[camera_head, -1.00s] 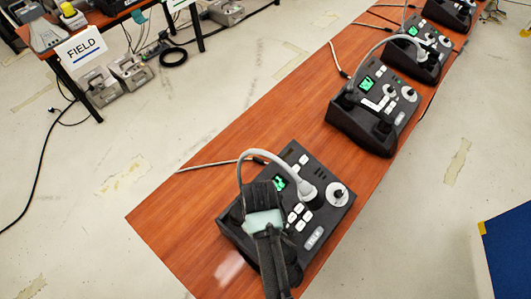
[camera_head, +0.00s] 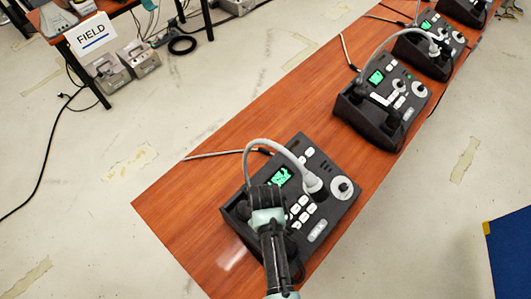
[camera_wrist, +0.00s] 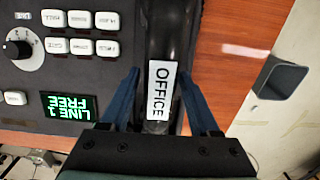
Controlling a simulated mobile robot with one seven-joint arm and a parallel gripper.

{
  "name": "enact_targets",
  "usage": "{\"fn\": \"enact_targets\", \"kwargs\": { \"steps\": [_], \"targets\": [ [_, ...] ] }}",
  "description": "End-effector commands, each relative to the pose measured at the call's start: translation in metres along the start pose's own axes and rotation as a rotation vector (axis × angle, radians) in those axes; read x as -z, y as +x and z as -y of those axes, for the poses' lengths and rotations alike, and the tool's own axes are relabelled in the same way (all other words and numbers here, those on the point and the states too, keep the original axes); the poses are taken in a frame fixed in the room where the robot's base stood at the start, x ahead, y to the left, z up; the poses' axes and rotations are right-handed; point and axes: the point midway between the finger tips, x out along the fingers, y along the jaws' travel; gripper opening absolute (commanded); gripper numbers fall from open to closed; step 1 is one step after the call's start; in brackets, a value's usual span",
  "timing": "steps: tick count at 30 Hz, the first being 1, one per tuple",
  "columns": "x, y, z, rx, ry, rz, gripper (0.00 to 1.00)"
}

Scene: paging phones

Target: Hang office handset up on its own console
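The black office handset (camera_wrist: 164,45) lies lengthwise along the side of its console (camera_wrist: 80,70) in the wrist view, with a white OFFICE label facing up. My gripper (camera_wrist: 162,78) has its two blue fingers on either side of the handset; they look open, with a narrow gap at the left finger. The handset looks seated in the cradle, but its underside is hidden. In the head view the console (camera_head: 325,222) stands at the near end of the table and my gripper (camera_head: 262,196) covers its left side. The console screen reads LINE 1 FREE.
Other similar consoles (camera_head: 383,100) stand in a row farther along the wooden table (camera_head: 185,205). A grey cord (camera_head: 262,143) arches over the near console. A FIELD sign (camera_head: 92,35) hangs at another table, upper left. Bare table lies left of the near console.

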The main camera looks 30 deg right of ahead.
Motion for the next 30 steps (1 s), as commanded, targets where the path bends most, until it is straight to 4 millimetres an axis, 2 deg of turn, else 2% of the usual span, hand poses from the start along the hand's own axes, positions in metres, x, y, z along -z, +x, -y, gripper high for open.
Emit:
{"fn": "enact_targets", "kwargs": {
  "steps": [9, 14, 17, 27, 30],
  "targets": [
    [0.000, 0.000, 0.000, 0.000, 0.000, 0.001, 0.75],
    [0.000, -0.009, 0.000, 0.000, 0.000, 0.000, 0.75],
    [0.000, -0.023, 0.000, -0.001, 0.000, -0.002, 0.75],
    [0.001, -0.091, -0.001, -0.003, 0.000, -0.003, 0.75],
    [0.001, -0.107, -0.001, -0.002, 0.000, -0.002, 0.75]
  ]
}}
